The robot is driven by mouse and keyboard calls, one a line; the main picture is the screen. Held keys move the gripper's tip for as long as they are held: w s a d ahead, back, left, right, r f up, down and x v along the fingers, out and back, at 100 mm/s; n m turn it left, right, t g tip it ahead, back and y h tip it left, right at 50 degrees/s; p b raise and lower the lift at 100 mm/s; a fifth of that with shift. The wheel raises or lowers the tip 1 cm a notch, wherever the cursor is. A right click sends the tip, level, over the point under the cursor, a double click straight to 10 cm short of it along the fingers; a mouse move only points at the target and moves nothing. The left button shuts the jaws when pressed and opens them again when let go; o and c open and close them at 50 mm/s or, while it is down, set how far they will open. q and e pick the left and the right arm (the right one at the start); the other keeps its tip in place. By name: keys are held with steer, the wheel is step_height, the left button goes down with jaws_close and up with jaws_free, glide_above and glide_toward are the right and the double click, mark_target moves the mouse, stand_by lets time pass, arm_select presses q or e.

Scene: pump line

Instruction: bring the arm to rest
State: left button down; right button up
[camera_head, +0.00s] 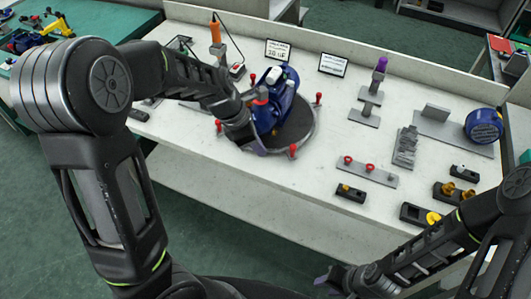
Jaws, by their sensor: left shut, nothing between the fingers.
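My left arm reaches from the left over the white bench (215,148). My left gripper (259,148) is shut and empty at the near-left edge of a dark round plate (297,127). A blue pump (283,92) stands on that plate, just beyond the gripper. The wrist hides part of the plate, and I cannot tell whether the gripper touches it. My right arm comes in from the lower right. My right gripper (328,279) is low in front of the bench, apart from the parts, and its fingers are too unclear to judge.
Red knobs (318,98) rise around the plate's rim. An orange-handled tool (216,30) and small signs (333,64) stand behind. A purple-topped part (380,66), a stand with red knobs (369,171) and a blue motor (484,126) are right. The bench's near middle is clear.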

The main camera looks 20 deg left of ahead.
arm_select(q)
steer(key=shift+a+r, duration=0.1)
steer(key=shift+r, duration=0.15)
steer(key=shift+s+f, duration=0.1)
stand_by(0.3)
steer(key=s+d+f+m+g, duration=0.1)
steer(key=s+d+f+m, duration=0.3)
steer(key=s+f+m, duration=0.55)
steer(key=s+d+f+m+g, duration=0.1)
steer(key=s+d+f+m, duration=0.5)
steer(key=f, duration=0.7)
steer(key=s+d+f+m, duration=0.2)
steer(key=s+d+m, duration=0.1)
steer(key=s+m, duration=0.3)
steer(key=shift+d+f+m, duration=0.3)
steer(key=shift+f+m, duration=0.1)
steer(key=shift+m, duration=0.25)
